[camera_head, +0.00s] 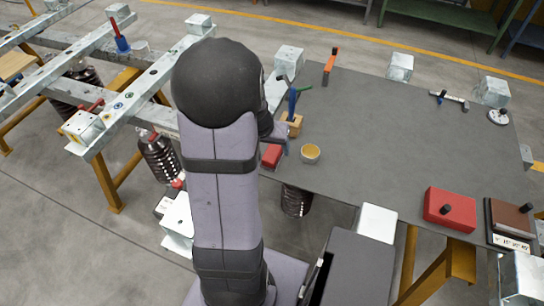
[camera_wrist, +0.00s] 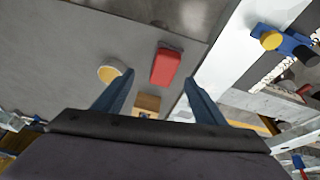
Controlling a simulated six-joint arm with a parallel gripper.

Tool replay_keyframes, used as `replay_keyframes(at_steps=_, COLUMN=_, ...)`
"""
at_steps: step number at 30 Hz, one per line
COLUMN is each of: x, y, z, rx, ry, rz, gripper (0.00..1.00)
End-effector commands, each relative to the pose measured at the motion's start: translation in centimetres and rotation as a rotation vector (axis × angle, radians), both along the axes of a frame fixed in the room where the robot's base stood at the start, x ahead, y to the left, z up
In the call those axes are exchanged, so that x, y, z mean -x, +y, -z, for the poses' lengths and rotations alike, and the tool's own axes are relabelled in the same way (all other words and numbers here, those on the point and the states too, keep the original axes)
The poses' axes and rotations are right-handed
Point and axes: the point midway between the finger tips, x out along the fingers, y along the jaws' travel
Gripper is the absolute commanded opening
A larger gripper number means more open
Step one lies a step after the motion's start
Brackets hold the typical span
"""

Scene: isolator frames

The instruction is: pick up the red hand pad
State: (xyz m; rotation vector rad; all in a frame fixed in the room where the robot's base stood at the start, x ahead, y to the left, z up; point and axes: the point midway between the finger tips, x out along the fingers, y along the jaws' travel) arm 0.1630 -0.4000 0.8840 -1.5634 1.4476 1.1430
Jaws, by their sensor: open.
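The red pad (camera_head: 271,156), a small red block, lies on the grey table top near its left edge, partly hidden by my arm in the head view. In the wrist view the red pad (camera_wrist: 166,66) shows whole, ahead of the fingertips and between their lines. My gripper (camera_wrist: 158,80) has its two blue fingers spread apart with nothing between the tips. In the head view my gripper (camera_head: 289,125) is beside and above the pad, partly hidden by my arm. I cannot tell its exact height above the table.
A round yellow-topped cup (camera_head: 310,153) stands right of the pad. A wooden block (camera_head: 295,119) is close to my gripper. An orange-handled tool (camera_head: 331,62) lies at the back. A red box with a black knob (camera_head: 449,208) sits front right. The table's middle is clear.

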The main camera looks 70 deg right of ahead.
Motion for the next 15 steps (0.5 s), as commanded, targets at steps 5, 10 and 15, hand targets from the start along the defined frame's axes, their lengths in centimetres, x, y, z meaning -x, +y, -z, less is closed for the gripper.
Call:
replay_keyframes(at_steps=5, x=-0.5, y=-0.5, z=-0.2, rx=0.024, ry=-0.063, rz=0.102, gripper=0.65)
replay_keyframes(at_steps=10, x=-0.5, y=-0.5, z=-0.1, rx=0.022, ry=-0.071, rz=0.124, gripper=0.65)
replay_keyframes(at_steps=15, x=-0.5, y=-0.8, z=0.9, rx=0.020, ry=-0.069, rz=0.124, gripper=0.65)
